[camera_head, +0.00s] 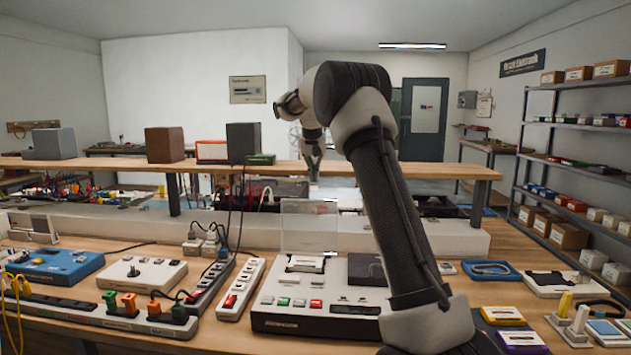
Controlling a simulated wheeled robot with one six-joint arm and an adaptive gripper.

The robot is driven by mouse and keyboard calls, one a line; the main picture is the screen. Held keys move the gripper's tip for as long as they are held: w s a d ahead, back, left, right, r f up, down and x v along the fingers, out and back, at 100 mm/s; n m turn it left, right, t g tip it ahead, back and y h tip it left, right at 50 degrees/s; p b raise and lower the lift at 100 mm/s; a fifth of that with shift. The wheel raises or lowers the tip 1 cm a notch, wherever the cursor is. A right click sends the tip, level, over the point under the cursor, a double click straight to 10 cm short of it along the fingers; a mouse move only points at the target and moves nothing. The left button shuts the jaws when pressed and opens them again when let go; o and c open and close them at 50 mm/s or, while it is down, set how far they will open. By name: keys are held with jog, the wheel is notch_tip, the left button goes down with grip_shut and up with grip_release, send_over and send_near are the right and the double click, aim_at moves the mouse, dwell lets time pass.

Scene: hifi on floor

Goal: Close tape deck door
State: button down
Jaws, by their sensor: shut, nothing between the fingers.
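The tape deck (318,318) is a light box with a dark front edge and coloured buttons on the bench, in the middle of the head view. Its clear door (309,228) stands upright at the back of the deck, open. A cassette (305,263) shows in the well in front of the door. My arm rises from the lower right, bends over and reaches forward. My gripper (314,172) points down, above and apparently beyond the door. It is small in view, shut and empty, and I see no contact with the door.
Power strips (240,290) and a white switch box (142,273) lie left of the deck. A raised wooden shelf (230,168) with speakers crosses behind.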

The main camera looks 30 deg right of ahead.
jog(key=x, duration=0.8)
jog(key=shift+f, duration=0.25)
jog(key=shift+a, duration=0.15)
